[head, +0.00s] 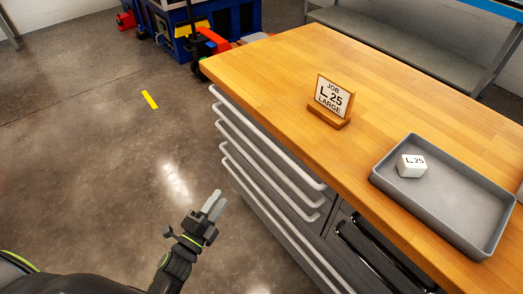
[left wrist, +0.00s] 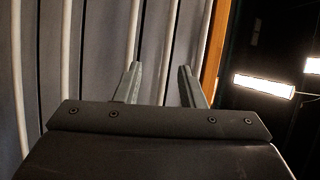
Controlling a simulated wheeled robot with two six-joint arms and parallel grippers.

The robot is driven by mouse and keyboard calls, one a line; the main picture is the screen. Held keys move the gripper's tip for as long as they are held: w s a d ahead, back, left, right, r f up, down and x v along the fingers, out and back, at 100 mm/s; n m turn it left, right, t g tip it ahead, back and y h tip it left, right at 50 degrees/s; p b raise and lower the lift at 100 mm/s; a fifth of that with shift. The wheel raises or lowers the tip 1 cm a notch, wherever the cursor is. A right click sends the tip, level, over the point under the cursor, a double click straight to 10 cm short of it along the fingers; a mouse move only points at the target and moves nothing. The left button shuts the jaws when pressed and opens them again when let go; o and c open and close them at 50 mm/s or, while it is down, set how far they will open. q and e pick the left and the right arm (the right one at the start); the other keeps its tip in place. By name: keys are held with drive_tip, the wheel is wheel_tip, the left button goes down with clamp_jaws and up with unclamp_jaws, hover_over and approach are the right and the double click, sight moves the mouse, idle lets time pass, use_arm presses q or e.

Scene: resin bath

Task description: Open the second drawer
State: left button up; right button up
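The workbench's drawer front carries several long pale bar handles, one below the other. The second handle from the top (head: 262,152) runs just under the top one (head: 268,138), and all the drawers look shut. My left gripper (head: 216,203) is to the left of the drawer fronts, apart from the handles. Its two fingers are spread with nothing between them. In the left wrist view the open gripper (left wrist: 160,78) faces the grey drawer fronts, and a pale bar (left wrist: 171,45) shows beyond the gap between its fingers. My right gripper is not in view.
The wooden benchtop (head: 270,70) holds a job sign (head: 333,97) and a grey tray (head: 440,205) with a white labelled block (head: 411,166). Dark-handled drawers (head: 365,250) are at the lower right.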

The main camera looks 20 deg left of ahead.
use_arm(q)
drive_tip(key=w+d+r, duration=0.2)
drive_tip(key=w, duration=0.6)
drive_tip(key=w+d+r+m, duration=0.1)
drive_tip(key=w+d+r, duration=0.1)
drive_tip(key=w, duration=0.6)
drive_tip(key=shift+w+d+r, duration=0.25)
drive_tip(key=shift+w+d, duration=0.1)
drive_tip(key=shift+d, duration=0.15)
clamp_jaws()
